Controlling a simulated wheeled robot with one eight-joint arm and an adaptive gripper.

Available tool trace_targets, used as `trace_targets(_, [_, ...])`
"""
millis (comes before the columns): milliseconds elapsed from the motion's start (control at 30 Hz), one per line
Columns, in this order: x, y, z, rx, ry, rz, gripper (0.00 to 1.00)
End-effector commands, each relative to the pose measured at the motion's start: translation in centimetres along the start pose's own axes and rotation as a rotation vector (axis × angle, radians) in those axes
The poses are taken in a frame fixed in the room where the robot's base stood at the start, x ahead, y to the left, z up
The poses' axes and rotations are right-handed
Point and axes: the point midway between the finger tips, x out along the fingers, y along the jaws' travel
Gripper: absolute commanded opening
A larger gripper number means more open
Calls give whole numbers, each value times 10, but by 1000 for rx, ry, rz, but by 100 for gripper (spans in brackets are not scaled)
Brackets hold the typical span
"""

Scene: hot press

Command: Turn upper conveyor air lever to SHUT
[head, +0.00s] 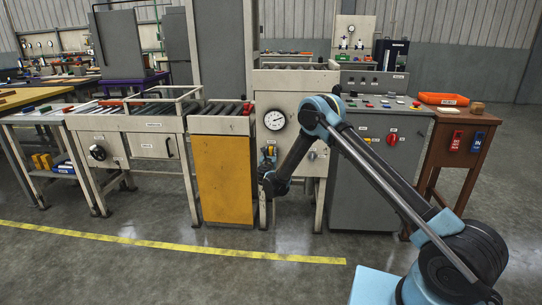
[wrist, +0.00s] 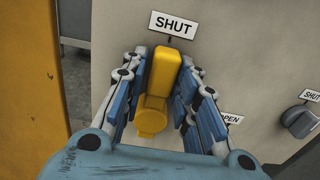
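The yellow air lever (wrist: 163,75) is on a pale panel in the wrist view. Its handle points up to a SHUT label (wrist: 172,25), and its round hub (wrist: 151,122) is below. An OPEN label (wrist: 230,118) is to the lower right, partly hidden by my fingers. My gripper (wrist: 166,82) has its blue-padded fingers close on both sides of the handle; I cannot tell whether they press on it. In the head view my gripper (head: 270,170) is at the front of the press unit, just below the dial, with a bit of yellow showing there.
A grey knob (wrist: 299,121) with its own SHUT label is right of the lever. A yellow cabinet door (head: 222,168) stands left of the panel, and a grey control console (head: 365,175) to the right. The floor in front is clear, with a yellow line (head: 180,245).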

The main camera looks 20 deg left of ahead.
Motion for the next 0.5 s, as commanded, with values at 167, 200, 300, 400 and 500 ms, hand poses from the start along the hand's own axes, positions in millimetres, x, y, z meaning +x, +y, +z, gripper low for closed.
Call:
trace_targets(167, [0, -1, 1, -1, -1, -1, 42])
trace_targets(200, [0, -1, 1, -1, -1, -2, 42])
trace_targets(300, [1, -1, 1, -1, -2, -2, 42])
trace_targets(400, [-2, -1, 2, -1, -2, -2, 42])
trace_targets(500, [-9, -1, 2, -1, -2, -1, 42])
